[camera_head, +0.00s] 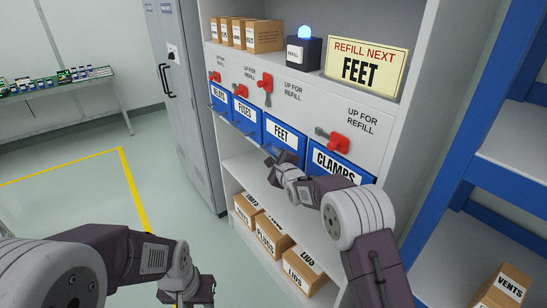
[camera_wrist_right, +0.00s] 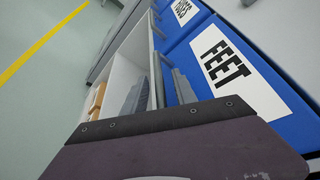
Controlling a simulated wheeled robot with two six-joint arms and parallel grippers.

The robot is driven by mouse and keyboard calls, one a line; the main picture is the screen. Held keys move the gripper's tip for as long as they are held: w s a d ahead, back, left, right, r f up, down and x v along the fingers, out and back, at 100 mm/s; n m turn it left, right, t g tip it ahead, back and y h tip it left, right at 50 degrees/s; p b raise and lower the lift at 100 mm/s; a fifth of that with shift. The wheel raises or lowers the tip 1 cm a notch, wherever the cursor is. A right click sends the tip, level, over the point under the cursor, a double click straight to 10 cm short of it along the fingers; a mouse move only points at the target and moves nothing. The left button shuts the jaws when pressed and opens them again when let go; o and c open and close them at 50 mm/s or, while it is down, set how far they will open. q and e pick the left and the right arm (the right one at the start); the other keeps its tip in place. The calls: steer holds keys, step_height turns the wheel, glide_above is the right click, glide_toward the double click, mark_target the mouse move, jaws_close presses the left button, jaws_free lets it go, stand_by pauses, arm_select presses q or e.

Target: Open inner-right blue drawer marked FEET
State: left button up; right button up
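The blue FEET drawer (camera_head: 297,147) is in the cabinet row between FUSES and CLAMPS, its front roughly in line with theirs. Its front and label also show in the right wrist view (camera_wrist_right: 228,66). The red lever (camera_head: 265,88) above it stands upright. My right gripper (camera_head: 271,157) is at the lower left of the FEET front. In the right wrist view, its grey fingers (camera_wrist_right: 160,92) are apart, with the drawer's bar handle (camera_wrist_right: 159,76) appearing between them. Contact cannot be told. My left gripper (camera_head: 199,294) is low in the head view, away from the cabinet; its fingers are unclear.
The FUSES drawer (camera_head: 247,122) and CLAMPS drawer (camera_head: 317,163) flank it. The CLAMPS lever (camera_head: 334,141) lies sideways. A sign (camera_head: 366,66) reads REFILL NEXT FEET. Cardboard boxes (camera_head: 270,232) stand on the lower shelf. A blue rack (camera_head: 455,150) stands at right.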

jaws_close()
stand_by(1.4)
